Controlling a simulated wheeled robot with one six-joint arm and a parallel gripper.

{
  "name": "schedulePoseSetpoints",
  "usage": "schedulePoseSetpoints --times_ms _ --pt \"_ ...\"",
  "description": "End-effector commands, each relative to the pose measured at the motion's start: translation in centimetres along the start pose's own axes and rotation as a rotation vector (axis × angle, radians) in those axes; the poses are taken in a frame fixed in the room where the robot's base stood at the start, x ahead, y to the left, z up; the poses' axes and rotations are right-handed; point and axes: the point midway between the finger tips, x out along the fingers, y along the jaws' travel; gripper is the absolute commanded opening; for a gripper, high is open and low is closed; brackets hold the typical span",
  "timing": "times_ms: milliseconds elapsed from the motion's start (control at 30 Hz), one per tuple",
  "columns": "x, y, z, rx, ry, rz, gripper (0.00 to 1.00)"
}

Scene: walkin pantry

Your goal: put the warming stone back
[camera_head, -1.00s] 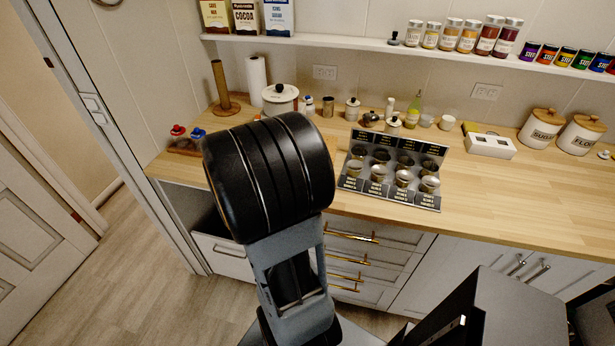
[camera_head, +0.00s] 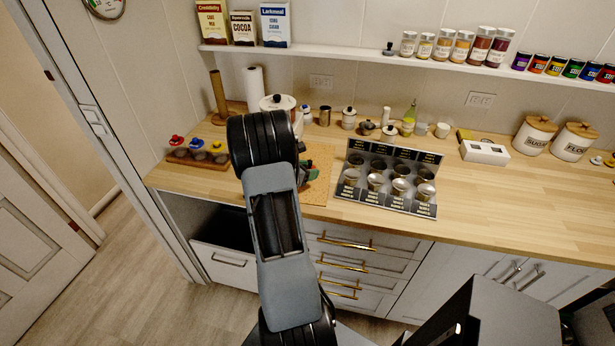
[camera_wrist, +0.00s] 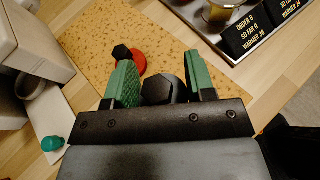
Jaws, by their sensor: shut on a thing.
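My gripper (camera_wrist: 159,64) has its green pads shut on a dark faceted piece (camera_wrist: 158,91), low over or at a speckled cork mat (camera_wrist: 85,45). I cannot tell whether the piece touches the mat, nor make out its lower part. No label shows whether it is the warming stone. A red disc with a black faceted knob (camera_wrist: 137,63) is beside the left finger in the wrist view. In the head view my gripper (camera_head: 304,171) is mostly hidden behind my arm, over the mat (camera_head: 318,187).
A stepped rack of metal cups (camera_head: 388,205) stands right of the mat. A wooden holder with red, yellow and blue tops (camera_head: 196,160) is at the left. Jars and a white pot (camera_head: 277,104) line the back. The counter's right front (camera_head: 520,205) is clear.

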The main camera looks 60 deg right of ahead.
Motion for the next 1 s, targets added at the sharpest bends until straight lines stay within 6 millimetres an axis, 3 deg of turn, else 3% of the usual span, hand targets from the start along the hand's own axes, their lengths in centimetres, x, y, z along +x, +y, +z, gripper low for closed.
schedulePoseSetpoints --times_ms 233,1000 --pt "1.1 0.0 -2.5 -0.002 0.002 -0.002 0.20" --pt "1.7 0.0 -4.0 0.000 0.000 -0.001 0.20"
